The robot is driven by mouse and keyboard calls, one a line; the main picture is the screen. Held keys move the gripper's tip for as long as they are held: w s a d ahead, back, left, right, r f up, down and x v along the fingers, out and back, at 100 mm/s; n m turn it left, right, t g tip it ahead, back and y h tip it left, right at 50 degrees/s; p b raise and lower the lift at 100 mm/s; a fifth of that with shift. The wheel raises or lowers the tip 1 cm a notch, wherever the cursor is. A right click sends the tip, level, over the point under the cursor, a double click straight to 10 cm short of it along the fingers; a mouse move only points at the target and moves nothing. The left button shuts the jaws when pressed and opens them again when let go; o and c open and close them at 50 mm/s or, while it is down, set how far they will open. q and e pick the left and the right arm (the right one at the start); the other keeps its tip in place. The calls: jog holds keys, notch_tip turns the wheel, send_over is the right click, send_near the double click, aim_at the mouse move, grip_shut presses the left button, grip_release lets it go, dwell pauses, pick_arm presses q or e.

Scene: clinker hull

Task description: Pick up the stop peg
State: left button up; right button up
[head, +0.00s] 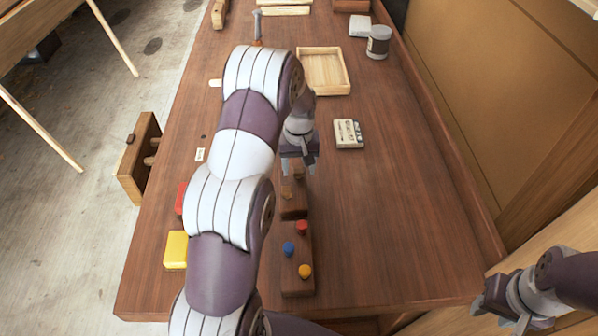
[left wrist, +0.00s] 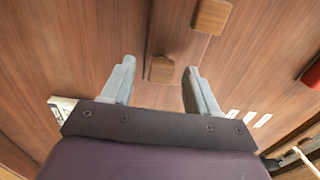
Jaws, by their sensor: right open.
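My left gripper (head: 298,168) is open above a dark wooden block (head: 294,209) on the bench. In the left wrist view its two fingers (left wrist: 160,82) stand apart, with a small brown wooden peg (left wrist: 161,69) seen in the gap between them, not gripped. A second, similar brown piece (left wrist: 212,15) lies beyond it. In the head view, brown pegs (head: 287,192) show on the block just below the fingers, partly hidden. I cannot tell which one is the stop peg. My right gripper (head: 503,312) is open and empty at the lower right, off the bench's edge.
A second dark block (head: 291,278) carries red (head: 302,227), blue (head: 289,249) and yellow (head: 305,271) knobs. A yellow box (head: 176,250) sits at the left edge. A shallow tray (head: 345,77), a labelled box (head: 348,134) and a jar (head: 378,42) stand farther back. The bench's right side is clear.

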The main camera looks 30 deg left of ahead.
pick_arm(q)
jog(key=shift+a, duration=0.1)
grip_shut()
jog(key=shift+r, duration=0.1)
